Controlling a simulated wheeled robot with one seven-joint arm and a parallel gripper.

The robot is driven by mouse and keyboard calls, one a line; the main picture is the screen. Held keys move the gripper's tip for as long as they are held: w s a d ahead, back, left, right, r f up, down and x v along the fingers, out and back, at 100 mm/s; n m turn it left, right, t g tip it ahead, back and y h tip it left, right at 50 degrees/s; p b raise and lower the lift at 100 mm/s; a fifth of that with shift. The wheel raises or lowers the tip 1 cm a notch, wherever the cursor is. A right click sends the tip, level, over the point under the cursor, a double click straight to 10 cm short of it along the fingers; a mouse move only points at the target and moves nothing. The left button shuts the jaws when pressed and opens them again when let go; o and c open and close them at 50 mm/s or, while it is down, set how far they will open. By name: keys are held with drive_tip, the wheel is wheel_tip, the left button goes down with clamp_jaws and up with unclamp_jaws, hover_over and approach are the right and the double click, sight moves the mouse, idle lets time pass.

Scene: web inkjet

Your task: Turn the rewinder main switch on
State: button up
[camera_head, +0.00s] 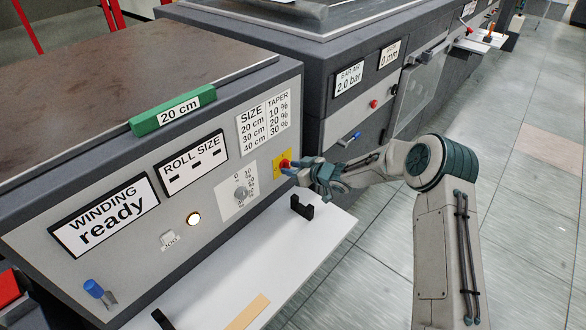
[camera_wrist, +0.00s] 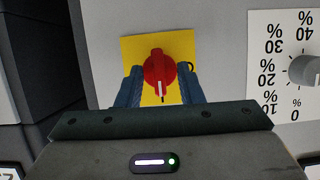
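The rewinder main switch is a red rotary knob (camera_wrist: 160,72) on a yellow plate (camera_wrist: 130,48), with its white mark pointing down in the wrist view. In the head view the red knob (camera_head: 285,163) is at the right end of the grey control panel, partly hidden by my gripper. My gripper (camera_wrist: 164,78) has its two blue fingers on either side of the knob, with slivers of yellow between. It looks open, and I cannot tell whether either finger touches the knob. In the head view my gripper (camera_head: 291,168) is right at the panel face.
Left of the switch are a taper dial (camera_head: 240,193), a lit round lamp (camera_head: 194,219) and a "WINDING ready" display (camera_head: 104,215). A white shelf (camera_head: 300,250) with a black bracket (camera_head: 302,207) lies below my gripper. The floor at right is clear.

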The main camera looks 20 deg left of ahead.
drive_tip(key=b+v, duration=0.2)
drive_tip(key=v, duration=1.1)
drive_tip(key=shift+s+d, duration=0.2)
drive_tip(key=shift+d, duration=0.15)
drive_tip(key=shift+r, duration=0.1)
